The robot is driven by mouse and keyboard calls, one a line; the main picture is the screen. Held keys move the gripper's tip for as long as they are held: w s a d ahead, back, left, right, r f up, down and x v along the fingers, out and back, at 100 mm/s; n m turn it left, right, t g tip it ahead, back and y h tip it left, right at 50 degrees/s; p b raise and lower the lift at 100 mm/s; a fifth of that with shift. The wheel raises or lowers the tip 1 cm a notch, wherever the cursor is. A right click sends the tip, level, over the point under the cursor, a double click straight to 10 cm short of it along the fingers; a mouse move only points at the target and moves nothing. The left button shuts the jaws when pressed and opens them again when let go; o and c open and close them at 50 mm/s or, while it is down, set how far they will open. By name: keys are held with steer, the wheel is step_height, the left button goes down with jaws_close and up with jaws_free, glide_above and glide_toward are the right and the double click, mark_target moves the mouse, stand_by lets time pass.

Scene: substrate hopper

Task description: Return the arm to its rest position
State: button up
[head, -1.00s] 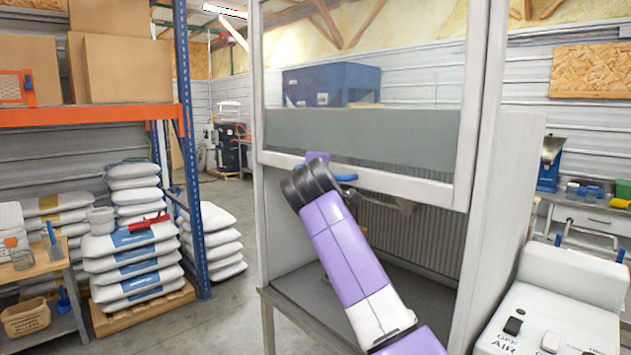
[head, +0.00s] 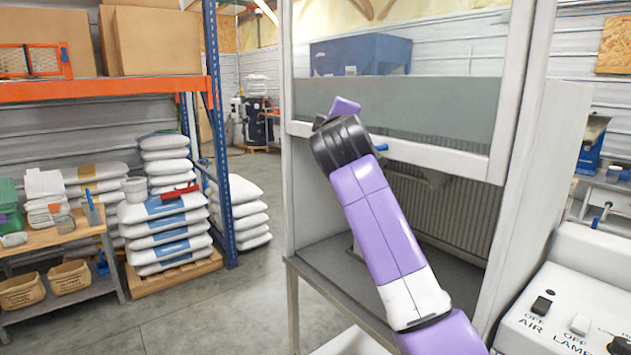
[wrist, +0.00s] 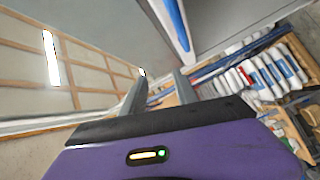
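My arm (head: 385,225) reaches up in front of the hood cabinet in the head view. Its dark wrist joint (head: 341,146) overlaps the lower edge of the cabinet's glass sash in the picture. I cannot tell the gap between them. The gripper's fingers are hidden in the head view. In the wrist view, my gripper (wrist: 160,88) has its two grey fingers apart with nothing seen between them. It points away towards the room, with ceiling beams on the left and shelving with sacks on the right.
The hood cabinet (head: 302,230) has a partly raised sash with a blue handle (head: 378,147). A white control box (head: 575,290) stands at the right. Stacked sacks (head: 166,235), an orange-beamed rack (head: 100,89) and a small bench (head: 65,236) are at the left. Floor between is clear.

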steer(key=s+d+f+m+t+y, duration=0.3)
steer(key=s+f+m, duration=0.5)
steer(key=s+f, duration=2)
steer(key=s+d+f+m+g, duration=0.2)
steer(key=s+f, duration=0.3)
steer(key=s, duration=0.8)
steer(key=s+d+f+m+g+h+b, duration=0.1)
steer(key=s+d+f, duration=0.4)
steer(key=s, duration=0.8)
steer(key=s+d+f+m+g+h, duration=0.1)
steer(key=s+f, duration=0.5)
steer(key=s, duration=0.8)
steer(key=d+m+g, duration=0.1)
steer(key=d+g, duration=0.1)
steer(key=shift+d+m+g, duration=0.3)
steer(key=shift+d, duration=0.1)
